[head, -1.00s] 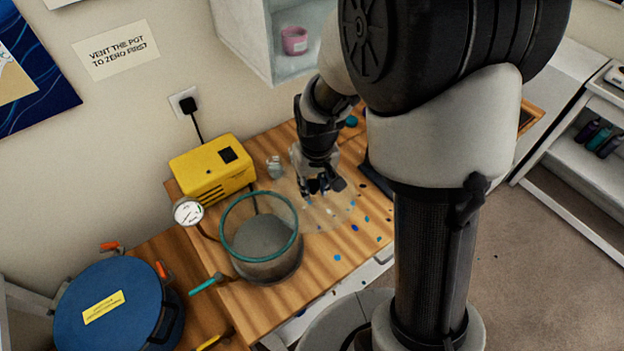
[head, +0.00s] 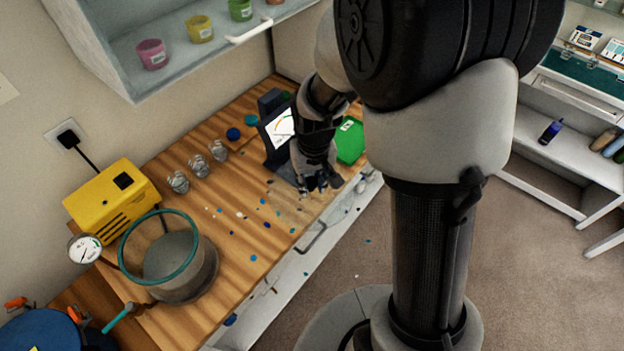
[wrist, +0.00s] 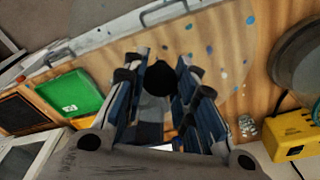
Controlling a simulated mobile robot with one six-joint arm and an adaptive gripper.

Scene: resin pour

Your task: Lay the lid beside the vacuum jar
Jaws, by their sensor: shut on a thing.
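The vacuum jar (head: 180,290) is an open clear pot with a teal rim, at the lower left of the head view. It also shows in part at the right edge of the wrist view (wrist: 303,62). My gripper (head: 320,186) is over the bench to the right of the jar, clear of it. In the wrist view my gripper (wrist: 158,92) is shut on the black knob of the lid (wrist: 215,35), a clear, faint round disc. Bench and specks show through the lid. I cannot tell whether it touches the bench.
A yellow pump (head: 112,200) stands behind the jar, with several small clear cups (head: 199,166) to its right. A dark scale-like device (head: 272,140) and a green item (head: 350,140) are close to my gripper. Coloured specks dot the bench between jar and gripper.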

